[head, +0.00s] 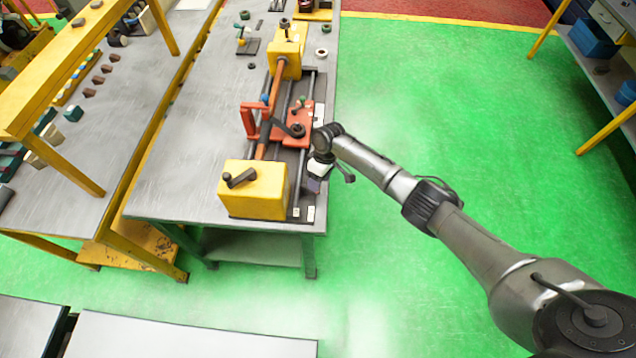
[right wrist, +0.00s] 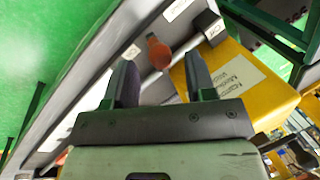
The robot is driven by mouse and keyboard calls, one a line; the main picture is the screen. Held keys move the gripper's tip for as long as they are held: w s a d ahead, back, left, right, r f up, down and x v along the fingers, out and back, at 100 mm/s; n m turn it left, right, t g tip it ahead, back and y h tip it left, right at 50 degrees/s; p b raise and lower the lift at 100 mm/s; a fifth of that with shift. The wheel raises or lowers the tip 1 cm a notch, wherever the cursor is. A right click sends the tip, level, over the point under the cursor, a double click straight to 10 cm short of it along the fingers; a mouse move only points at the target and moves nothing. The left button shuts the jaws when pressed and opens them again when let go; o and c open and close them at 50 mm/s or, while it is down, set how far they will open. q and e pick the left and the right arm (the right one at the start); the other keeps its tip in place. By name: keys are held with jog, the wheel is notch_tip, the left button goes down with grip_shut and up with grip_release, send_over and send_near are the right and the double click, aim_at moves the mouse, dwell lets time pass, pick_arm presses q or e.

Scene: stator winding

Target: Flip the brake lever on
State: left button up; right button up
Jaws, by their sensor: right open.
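My right gripper (right wrist: 161,62) is open, with one finger on each side of the knob in that picture. I cannot tell whether either finger touches it. In the head view my right gripper (head: 315,183) hangs over the machine's right edge, beside the front yellow block (head: 252,198), and hides the lever. White labels (head: 310,213) sit on the base's front right corner. My left gripper is not in view.
The machine's orange carriage (head: 297,128) and rails lie behind my gripper. The grey table (head: 175,180) is clear left of the machine. Green floor (head: 450,110) lies open to the right.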

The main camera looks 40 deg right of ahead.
jog(key=v, duration=1.2)
jog(key=shift+w, duration=0.1)
